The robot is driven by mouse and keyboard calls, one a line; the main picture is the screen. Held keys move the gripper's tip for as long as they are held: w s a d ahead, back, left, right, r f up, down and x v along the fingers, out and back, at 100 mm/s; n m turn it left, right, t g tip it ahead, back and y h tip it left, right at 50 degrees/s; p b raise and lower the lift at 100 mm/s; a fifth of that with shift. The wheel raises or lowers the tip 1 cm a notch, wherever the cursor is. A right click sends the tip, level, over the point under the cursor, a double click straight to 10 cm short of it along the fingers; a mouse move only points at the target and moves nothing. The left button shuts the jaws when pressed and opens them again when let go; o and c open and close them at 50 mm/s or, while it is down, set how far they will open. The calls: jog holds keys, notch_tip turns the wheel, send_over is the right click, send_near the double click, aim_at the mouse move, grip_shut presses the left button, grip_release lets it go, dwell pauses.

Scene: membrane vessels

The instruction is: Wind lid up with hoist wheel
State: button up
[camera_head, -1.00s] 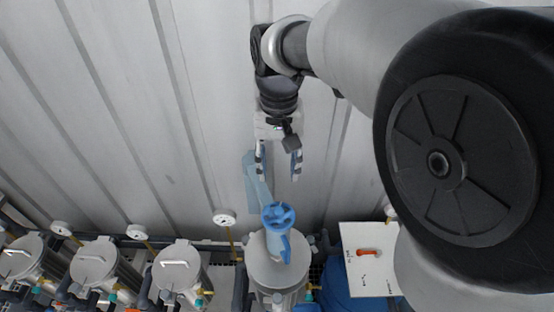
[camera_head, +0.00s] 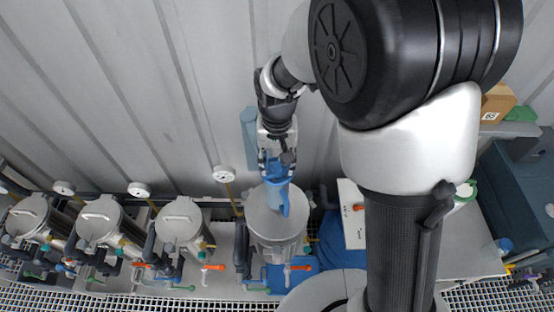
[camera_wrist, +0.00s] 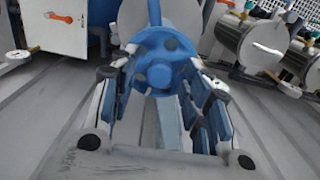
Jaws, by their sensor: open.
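The blue hoist wheel (camera_wrist: 160,62) stands above the lidded vessel and fills the space between my fingertips in the wrist view. In the head view the wheel (camera_head: 276,172) is partly hidden by my gripper. My gripper (camera_head: 275,165) is open, its fingers on either side of the wheel; it also shows in the wrist view (camera_wrist: 160,85). I cannot tell whether the fingers touch the wheel. The vessel's round grey lid (camera_head: 262,215) sits under the blue hoist arm (camera_head: 285,205) and looks seated on the vessel.
Several smaller grey lidded vessels (camera_head: 179,217) stand in a row to the left. A gauge (camera_head: 223,174) rises behind. A white panel with an orange handle (camera_head: 352,230) is to the right. A corrugated wall (camera_head: 130,90) is behind.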

aim_at(277, 165)
jog(key=shift+c, duration=0.4)
grip_shut()
jog(key=shift+n+b, duration=0.45)
jog(key=shift+n, duration=0.65)
jog(key=shift+o, duration=0.4)
grip_release()
notch_tip(277, 165, up, 12)
